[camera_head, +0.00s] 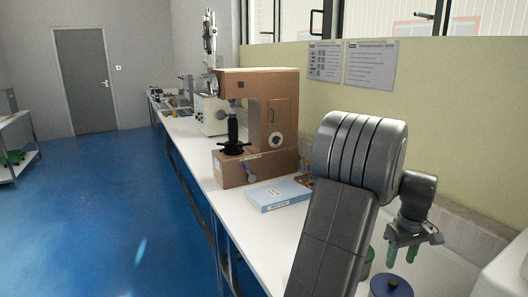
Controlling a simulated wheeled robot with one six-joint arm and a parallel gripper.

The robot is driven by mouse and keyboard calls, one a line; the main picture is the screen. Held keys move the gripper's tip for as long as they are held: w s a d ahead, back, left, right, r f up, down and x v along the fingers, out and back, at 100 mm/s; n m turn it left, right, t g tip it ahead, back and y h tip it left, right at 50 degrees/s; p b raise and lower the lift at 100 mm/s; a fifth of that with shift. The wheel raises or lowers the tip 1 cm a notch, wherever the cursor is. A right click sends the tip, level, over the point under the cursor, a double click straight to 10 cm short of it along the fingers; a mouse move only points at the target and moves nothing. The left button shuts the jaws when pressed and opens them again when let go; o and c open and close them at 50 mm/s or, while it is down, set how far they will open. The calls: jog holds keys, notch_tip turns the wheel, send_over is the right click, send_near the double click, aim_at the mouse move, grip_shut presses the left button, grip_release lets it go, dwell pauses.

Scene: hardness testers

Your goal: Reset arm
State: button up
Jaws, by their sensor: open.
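My arm rises in the right half of the head view, its dark links bent over the white bench. My gripper (405,252) hangs at the right end of the arm, pointing down, with its greenish fingers apart and nothing visible between them. It is above the bench, close to a round dark blue lidded object (391,286) at the lower edge. How far the fingertips are from that object is hard to tell. Part of a green object (367,262) shows beside my arm link.
A brown hardness tester (270,115) stands on the white bench (190,143), with a light blue box (278,194) in front. A paler tester (209,115) stands behind it. Two notices hang on the wall. Blue floor (90,220) lies open at left, with a shelf (15,150) beyond.

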aim_at(394, 282)
notch_tip(394, 282, down, 9)
jog(key=shift+r, duration=0.2)
jog(key=shift+r+p, duration=0.3)
